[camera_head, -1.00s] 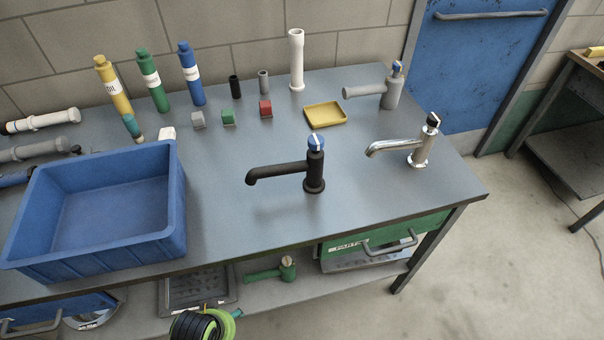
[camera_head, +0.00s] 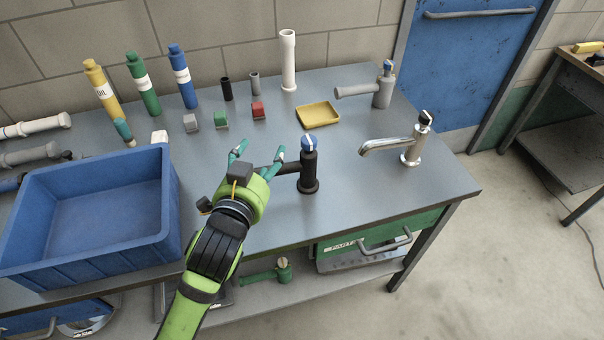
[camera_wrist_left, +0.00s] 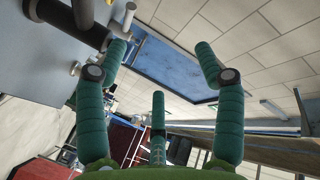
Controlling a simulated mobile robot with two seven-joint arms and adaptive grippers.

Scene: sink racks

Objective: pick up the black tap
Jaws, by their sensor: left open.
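The black tap (camera_head: 309,172) stands upright on the grey bench, with a blue knob on top and its spout pointing left. In the left wrist view the dark tap body (camera_wrist_left: 84,14) shows at the upper left, outside the fingers. My left gripper (camera_head: 258,155) comes in from the front left; its green fingers are spread and empty. It is left of the tap's upright body, over the spout, and hides most of the spout. I cannot tell whether the fingers touch it. My right gripper is not in view.
A blue crate (camera_head: 172,198) stands left of my arm. A chrome tap (camera_head: 410,148) and a grey tap (camera_head: 382,90) stand to the right. A yellow tray (camera_head: 318,115), small blocks and bottles sit behind. Bare bench lies between the black tap and the front edge.

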